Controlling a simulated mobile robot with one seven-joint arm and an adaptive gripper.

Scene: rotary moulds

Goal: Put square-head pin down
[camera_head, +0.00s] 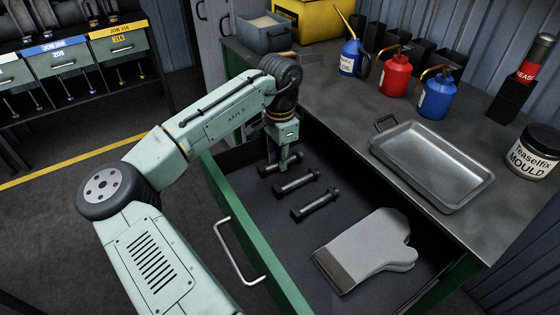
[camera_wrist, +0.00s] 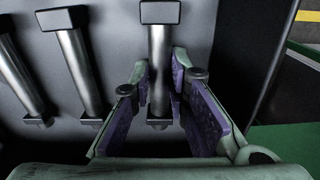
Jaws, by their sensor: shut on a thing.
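The square-head pin (camera_wrist: 160,48) is a dark grey metal rod with a square head, held between the purple-padded fingers of my gripper (camera_wrist: 160,72). In the head view my gripper (camera_head: 284,163) points down into the open drawer, and the held pin (camera_head: 268,170) lies flat, low at the drawer floor. I cannot tell whether it touches the floor. Two similar pins lie beside it, roughly parallel: a middle pin (camera_head: 297,183) and a nearer pin (camera_head: 316,205). The wrist view also shows the middle pin (camera_wrist: 80,65) and the other pin (camera_wrist: 22,80) left of my gripper.
The green drawer (camera_head: 240,217) is pulled out under the workbench. A grey oven mitt (camera_head: 362,248) lies in its front right part. On the bench stand a metal tray (camera_head: 440,200), oil cans and a black tub (camera_head: 536,152). Drawer floor between pins and mitt is clear.

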